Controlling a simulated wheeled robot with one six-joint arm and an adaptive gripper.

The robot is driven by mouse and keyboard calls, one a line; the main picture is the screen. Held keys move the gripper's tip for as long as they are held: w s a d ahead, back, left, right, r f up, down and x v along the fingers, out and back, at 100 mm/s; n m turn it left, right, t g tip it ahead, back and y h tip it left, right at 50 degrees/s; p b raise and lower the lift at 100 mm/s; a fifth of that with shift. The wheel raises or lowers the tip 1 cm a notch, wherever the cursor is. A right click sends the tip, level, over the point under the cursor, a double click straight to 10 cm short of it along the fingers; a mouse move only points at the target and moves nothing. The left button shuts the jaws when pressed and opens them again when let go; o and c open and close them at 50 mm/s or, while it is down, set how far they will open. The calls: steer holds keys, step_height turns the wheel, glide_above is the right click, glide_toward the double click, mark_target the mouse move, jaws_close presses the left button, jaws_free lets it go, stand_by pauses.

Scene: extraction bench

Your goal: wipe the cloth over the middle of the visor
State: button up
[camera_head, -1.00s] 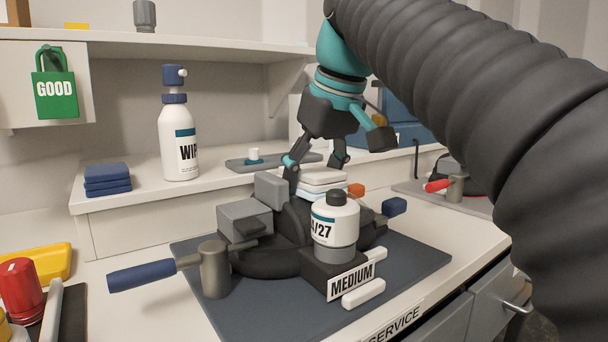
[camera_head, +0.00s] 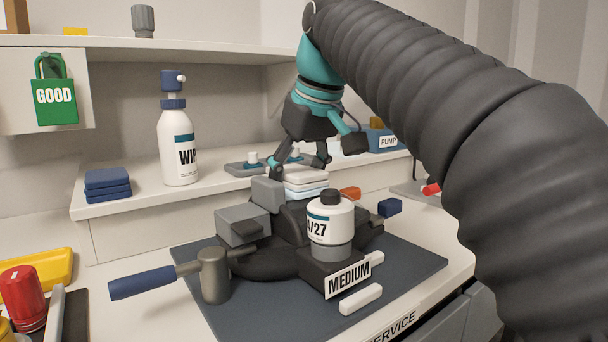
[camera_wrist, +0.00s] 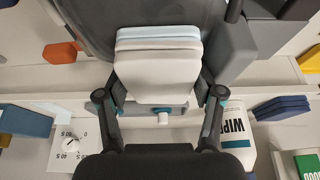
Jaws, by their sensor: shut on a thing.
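The cloth (camera_head: 306,182) is a folded, layered pad in pale pink, white and light blue. It also shows large in the wrist view (camera_wrist: 158,75). My gripper (camera_head: 299,168) is shut on it, with one finger on each side. The cloth is over the back of a dark mask (camera_head: 270,262) lying on a blue-grey mat. A smooth dark grey surface, apparently the visor (camera_wrist: 150,14), lies behind the cloth in the wrist view. The cloth hides part of it. I cannot tell whether cloth and visor touch.
A white canister (camera_head: 331,222) and grey blocks (camera_head: 243,224) stick up from the mask. A blue-handled tool (camera_head: 150,280) lies at left. On the rear shelf stand a wipe bottle (camera_head: 180,140) and folded blue cloths (camera_head: 108,185). My arm fills the right side.

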mark_target(314, 180)
steer(key=shift+w+a+f, duration=0.1)
steer(key=shift+w+a, duration=0.35)
steer(key=shift+w, duration=0.05)
steer(key=shift+s+d+b, duration=0.3)
steer(key=shift+s+d, duration=0.5)
steer(key=shift+s, duration=0.35)
steer(key=shift+s+d+b, duration=0.45)
steer(key=shift+s+d, duration=0.35)
steer(key=shift+s, duration=0.35)
steer(key=shift+r+p, duration=0.9)
steer(key=shift+r, duration=2.1)
